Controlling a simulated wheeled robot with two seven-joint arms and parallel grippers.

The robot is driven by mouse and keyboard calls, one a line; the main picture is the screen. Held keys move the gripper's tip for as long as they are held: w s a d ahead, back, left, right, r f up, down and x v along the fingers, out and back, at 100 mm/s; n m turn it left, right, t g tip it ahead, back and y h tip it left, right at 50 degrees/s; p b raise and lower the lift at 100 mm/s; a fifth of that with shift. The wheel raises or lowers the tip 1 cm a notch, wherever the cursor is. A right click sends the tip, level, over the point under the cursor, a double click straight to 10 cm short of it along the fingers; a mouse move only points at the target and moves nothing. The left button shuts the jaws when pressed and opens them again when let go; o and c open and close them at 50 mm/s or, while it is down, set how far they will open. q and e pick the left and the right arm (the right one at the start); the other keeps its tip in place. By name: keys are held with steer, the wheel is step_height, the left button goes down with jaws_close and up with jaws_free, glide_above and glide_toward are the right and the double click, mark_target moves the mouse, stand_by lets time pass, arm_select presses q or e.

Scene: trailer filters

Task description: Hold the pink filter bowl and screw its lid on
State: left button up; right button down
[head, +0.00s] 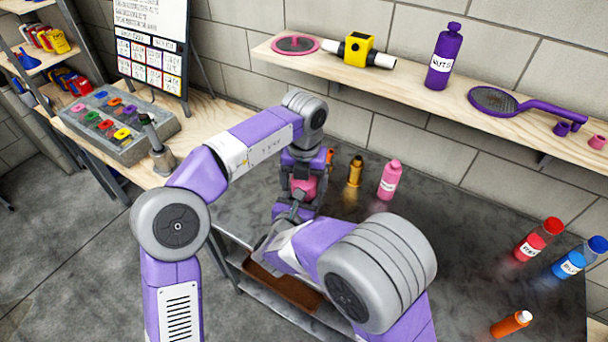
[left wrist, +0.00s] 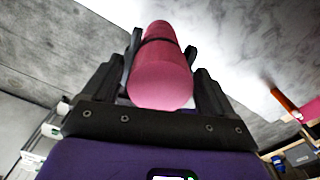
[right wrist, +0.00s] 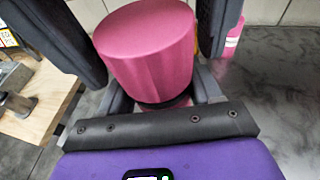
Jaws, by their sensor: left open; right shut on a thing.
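The pink filter bowl and its lid are stacked end to end, with a dark band between two pink parts. The upper pink part, apparently the lid (right wrist: 145,50), is a wide cylinder with a flat top; it also shows in the left wrist view (left wrist: 160,85). My left gripper (head: 301,190) is open and comes down from above, its fingers on either side of this part. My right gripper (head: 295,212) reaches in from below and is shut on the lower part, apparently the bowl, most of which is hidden. A little pink shows past the band in the left wrist view.
A pink bottle (head: 389,181) and a gold bottle (head: 355,172) stand on the dark bench just right of my grippers. A wall shelf (head: 420,85) runs behind. The bench middle is clear.

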arm_select(q)
steer(key=shift+c, duration=0.3)
steer(key=c, duration=1)
steer(key=m, duration=0.3)
steer(key=shift+c, duration=0.2)
steer(key=o, duration=1.2)
steer(key=shift+r, duration=2.2)
